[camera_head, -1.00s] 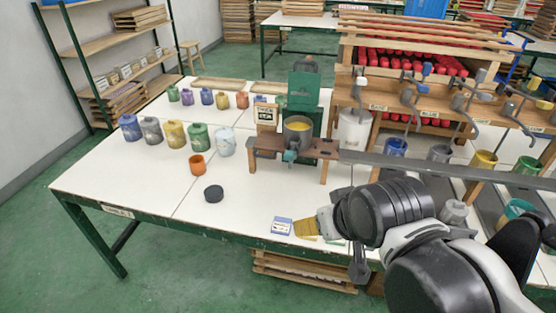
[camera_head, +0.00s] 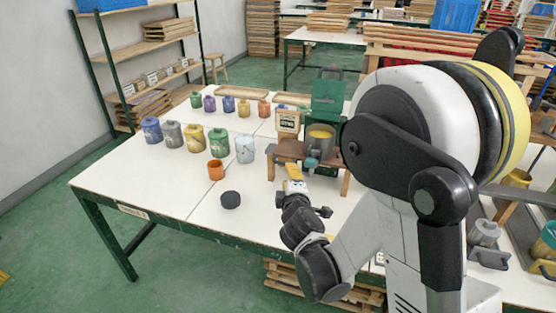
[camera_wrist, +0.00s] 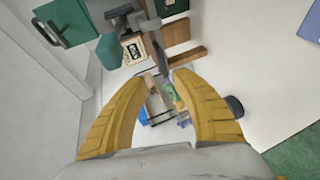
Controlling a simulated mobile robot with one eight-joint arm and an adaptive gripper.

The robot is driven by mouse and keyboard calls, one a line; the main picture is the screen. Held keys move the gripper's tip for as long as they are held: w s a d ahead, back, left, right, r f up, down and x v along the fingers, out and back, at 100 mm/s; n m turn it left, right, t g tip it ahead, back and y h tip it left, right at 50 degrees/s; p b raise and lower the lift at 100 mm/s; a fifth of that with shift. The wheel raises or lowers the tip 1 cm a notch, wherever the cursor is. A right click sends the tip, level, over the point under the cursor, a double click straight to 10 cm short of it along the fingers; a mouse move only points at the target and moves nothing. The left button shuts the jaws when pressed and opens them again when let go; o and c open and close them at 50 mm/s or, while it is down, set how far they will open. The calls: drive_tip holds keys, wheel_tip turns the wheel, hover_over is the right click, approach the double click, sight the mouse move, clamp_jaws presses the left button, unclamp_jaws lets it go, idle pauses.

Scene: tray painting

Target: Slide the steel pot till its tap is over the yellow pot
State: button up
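The steel pot (camera_head: 320,143), with yellow liquid inside, sits on a raised brown wooden bench (camera_head: 291,149) in the head view. My gripper (camera_head: 293,170) is just in front of the bench, below and left of the pot. In the wrist view its yellow fingers (camera_wrist: 160,76) are apart with nothing between them. My arm also hides most of the rail between the two pots.
Lidded jars (camera_head: 193,140) stand in rows on the left of the white table. An orange cup (camera_head: 216,170) and a black disc (camera_head: 230,200) lie left of my gripper. A label card (camera_head: 287,121) and a green box (camera_head: 328,95) stand behind the bench.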

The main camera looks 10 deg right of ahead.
sight(283, 163)
drive_tip(key=shift+n, duration=0.4)
drive_tip(key=x, duration=0.3)
drive_tip(key=b+x, duration=0.1)
drive_tip(key=x, duration=0.3)
drive_tip(key=a+x, duration=0.1)
drive_tip(key=x, duration=0.3)
drive_tip(key=shift+f, duration=0.3)
clamp_jaws()
